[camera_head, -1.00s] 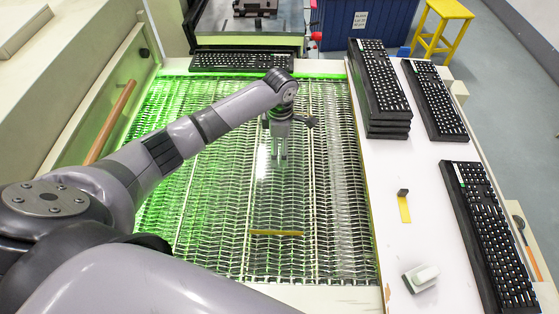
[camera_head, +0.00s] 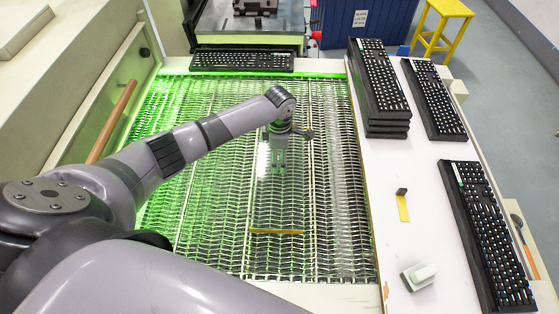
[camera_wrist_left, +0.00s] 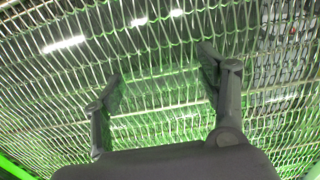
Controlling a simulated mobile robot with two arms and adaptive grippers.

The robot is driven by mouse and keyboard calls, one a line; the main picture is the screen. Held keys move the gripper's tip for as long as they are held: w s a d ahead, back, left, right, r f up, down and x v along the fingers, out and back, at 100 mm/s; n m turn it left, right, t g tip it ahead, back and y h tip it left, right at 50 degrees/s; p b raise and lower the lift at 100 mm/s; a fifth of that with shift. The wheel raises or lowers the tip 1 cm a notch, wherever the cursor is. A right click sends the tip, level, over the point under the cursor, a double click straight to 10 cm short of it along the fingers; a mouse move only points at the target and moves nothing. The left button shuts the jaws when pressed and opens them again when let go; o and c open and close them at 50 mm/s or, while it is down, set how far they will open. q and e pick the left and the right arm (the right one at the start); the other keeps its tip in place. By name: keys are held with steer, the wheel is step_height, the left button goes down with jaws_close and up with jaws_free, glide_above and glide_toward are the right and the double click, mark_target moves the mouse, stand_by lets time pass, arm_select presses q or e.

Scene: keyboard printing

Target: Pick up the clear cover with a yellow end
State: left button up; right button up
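The clear cover lies on the metal mesh belt (camera_head: 215,175). Its yellow end (camera_head: 277,231) shows as a thin strip near the front of the belt. The see-through part stretches back from that strip and its outline is hard to make out. My left gripper (camera_head: 278,170) points down over the far part of the cover, well behind the yellow strip. In the left wrist view my left gripper (camera_wrist_left: 160,66) has its two fingers spread apart, with only mesh and glare visible between them. I cannot tell if the fingertips touch the cover. My right gripper is not in view.
A keyboard (camera_head: 241,61) lies across the far end of the belt. A keyboard stack (camera_head: 379,90) and single keyboards (camera_head: 434,98) (camera_head: 488,235) sit on the white side table (camera_head: 385,190). A yellow strip with a dark block (camera_head: 403,206) and a white-handled tool (camera_head: 419,277) lie there too.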

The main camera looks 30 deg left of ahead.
arm_select(q)
steer(key=c, duration=0.7)
steer(key=shift+r, duration=0.15)
step_height(320, 180, up, 20)
steer(key=shift+f+b, duration=0.1)
steer(key=shift+b, duration=0.5)
